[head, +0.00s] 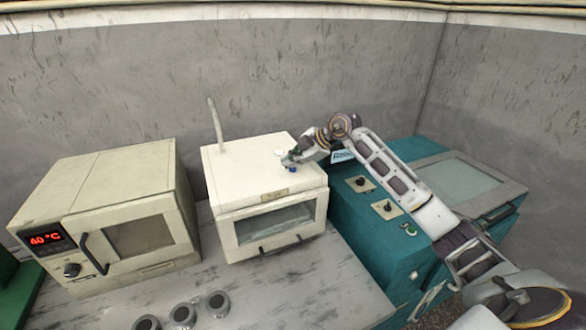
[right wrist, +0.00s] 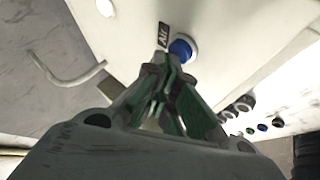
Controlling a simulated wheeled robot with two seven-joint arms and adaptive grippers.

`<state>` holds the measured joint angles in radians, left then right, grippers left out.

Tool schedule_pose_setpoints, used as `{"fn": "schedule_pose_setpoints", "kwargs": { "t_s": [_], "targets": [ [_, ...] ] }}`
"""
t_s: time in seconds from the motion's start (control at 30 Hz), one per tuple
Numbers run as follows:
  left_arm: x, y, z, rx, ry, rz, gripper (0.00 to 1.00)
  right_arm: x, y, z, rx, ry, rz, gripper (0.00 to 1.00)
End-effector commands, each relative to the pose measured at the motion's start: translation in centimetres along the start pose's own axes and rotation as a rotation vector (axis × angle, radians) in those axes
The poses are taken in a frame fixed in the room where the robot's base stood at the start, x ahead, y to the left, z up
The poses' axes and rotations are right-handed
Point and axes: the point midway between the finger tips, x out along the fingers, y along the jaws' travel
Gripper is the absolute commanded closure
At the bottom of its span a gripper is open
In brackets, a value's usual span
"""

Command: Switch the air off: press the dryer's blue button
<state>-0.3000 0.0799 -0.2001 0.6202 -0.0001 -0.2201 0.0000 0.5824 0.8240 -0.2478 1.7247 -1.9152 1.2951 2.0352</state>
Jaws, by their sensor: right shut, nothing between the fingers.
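The dryer (head: 225,175) is a white box with a front window, in the middle of the head view. Its blue button (right wrist: 181,50) is round, in a pale ring, beside a small dark label (right wrist: 163,36) with white letters. The button also shows as a small blue spot in the head view (head: 291,169), partly hidden by my gripper. My right gripper (head: 289,163) is over the dryer top at this button. In the right wrist view its shut, empty fingertips (right wrist: 167,62) are just beside the button; I cannot tell if they touch it. My left gripper is not in view.
An oven (head: 115,190) with a red 40 °C display stands to the left. A teal machine (head: 350,235) stands to the right, under my right arm. A pale pipe (head: 215,124) rises from the dryer's back left. Three round metal parts (head: 183,314) lie on the table front.

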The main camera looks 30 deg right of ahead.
Motion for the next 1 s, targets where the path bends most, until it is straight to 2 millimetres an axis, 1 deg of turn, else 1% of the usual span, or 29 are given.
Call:
{"fn": "schedule_pose_setpoints", "kwargs": {
  "t_s": [0.5, 0.87, 1.0],
  "targets": [
    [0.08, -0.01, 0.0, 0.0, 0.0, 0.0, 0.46, 0.63, -0.49, 0.45, 0.0, 0.0, -0.001, 1.0],
    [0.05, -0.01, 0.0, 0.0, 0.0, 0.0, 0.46, 0.67, -0.54, 0.49, 0.001, -0.001, -0.003, 1.0],
    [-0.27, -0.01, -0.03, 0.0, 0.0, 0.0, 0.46, 0.48, -0.41, 0.38, 0.001, -0.002, -0.003, 1.0]
  ]
}}
